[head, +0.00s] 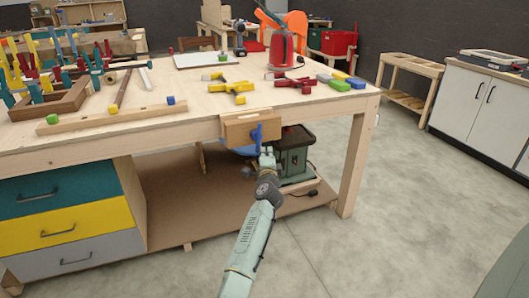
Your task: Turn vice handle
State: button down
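The vice (252,127) is a wooden block on the front edge of the workbench, right of centre in the head view. A blue handle part (256,134) shows on its front face, and more blue shows just below the block. My gripper (267,157) is at the end of my pale green arm, which reaches up from the bottom of the view. It is just below and in front of the vice, close to the blue handle. I cannot tell whether it touches the handle. The fingers are too small to show whether they are open or shut.
The workbench (185,118) holds a tool rack (50,100), yellow clamps (232,88), red clamps (290,82) and a red can (282,50). A green machine (294,155) stands on the lower shelf (190,195) behind my gripper. A bench leg (355,165) stands to the right. The floor in front is clear.

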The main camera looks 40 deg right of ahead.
jog(key=shift+w+a+f+m+p, duration=0.1)
jog(key=shift+w+a+m+p, duration=0.25)
jog(key=shift+a, duration=0.25)
jog(key=shift+w+a, duration=0.1)
jog(key=shift+a, duration=0.35)
jog(key=shift+d+f, duration=0.1)
